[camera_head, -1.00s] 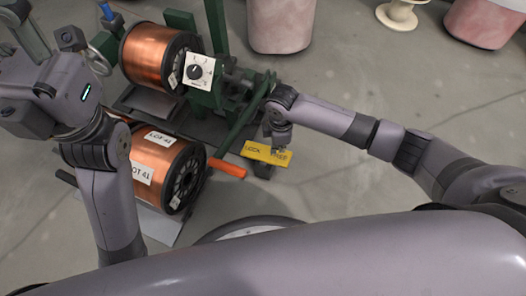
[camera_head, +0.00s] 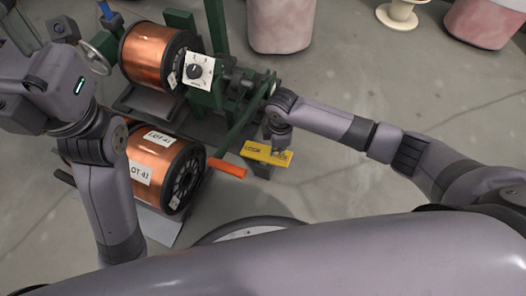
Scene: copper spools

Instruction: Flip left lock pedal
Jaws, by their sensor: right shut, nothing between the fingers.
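The yellow lock pedal (camera_head: 262,152) with dark lettering sits low on the floor beside the green machine frame, right of an orange bar. My right gripper (camera_head: 281,151) is shut and empty, pointing down at the right part of the pedal and covering some of its lettering. I cannot tell whether its tips touch the pedal. My left arm comes in at the left, and its gripper's fingers are not clearly visible at the picture's left edge.
A copper spool (camera_head: 158,57) sits in the green machine frame (camera_head: 238,116). Another copper spool (camera_head: 163,172), labelled LOT 41, lies in front of it. An orange bar (camera_head: 227,168) juts out between the spool and pedal.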

